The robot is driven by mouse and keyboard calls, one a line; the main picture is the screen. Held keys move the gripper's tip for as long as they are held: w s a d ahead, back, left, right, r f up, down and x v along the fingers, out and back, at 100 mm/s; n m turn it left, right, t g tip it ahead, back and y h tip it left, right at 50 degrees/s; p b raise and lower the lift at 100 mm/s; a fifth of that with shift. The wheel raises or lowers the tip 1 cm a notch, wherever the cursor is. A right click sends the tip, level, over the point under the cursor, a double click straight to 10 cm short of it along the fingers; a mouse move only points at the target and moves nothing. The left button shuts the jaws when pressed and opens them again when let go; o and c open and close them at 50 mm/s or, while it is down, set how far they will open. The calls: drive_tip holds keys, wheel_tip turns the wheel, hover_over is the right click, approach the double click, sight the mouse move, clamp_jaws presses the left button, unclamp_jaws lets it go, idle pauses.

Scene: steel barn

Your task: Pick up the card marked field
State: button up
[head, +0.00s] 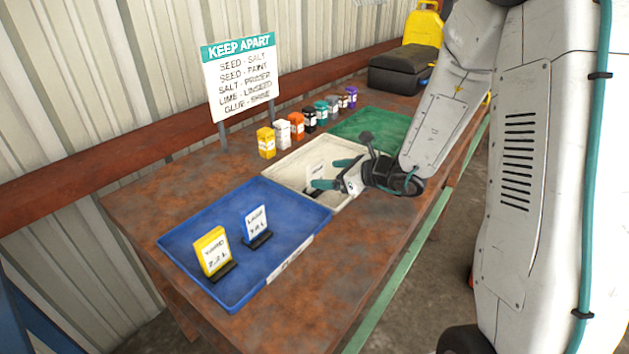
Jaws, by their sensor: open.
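Three small upright cards on dark bases show; their words are too small to read surely, so I cannot tell which says field. A yellow-edged card (213,250) and a blue-edged white card (256,224) stand in the blue tray (180,263). A pale card (316,174) stands in the cream tray (283,172), partly hidden by my gripper. My gripper (329,174) is open over the cream tray, its teal fingers pointing left at the pale card. I cannot tell whether they touch it or are around it.
A green tray (362,126) lies behind my arm. Several small coloured containers (297,125) stand in a row along the table's back. A KEEP APART sign (241,79) stands by the wall. A black box (402,72) sits at the far end. The rusty table (330,262) is bare in front.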

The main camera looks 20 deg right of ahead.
sight(317, 172)
drive_tip(key=shift+w+d+f+m, duration=0.2)
drive_tip(key=shift+w+f+m, duration=0.1)
drive_tip(key=shift+f, duration=0.1)
drive_tip(key=shift+x, duration=0.9)
drive_tip(key=x, duration=0.5)
drive_tip(key=shift+w+a+r, duration=0.1)
drive_tip(key=shift+w+a, duration=0.15)
drive_tip(key=shift+w, duration=0.1)
drive_tip(key=c, duration=1.1)
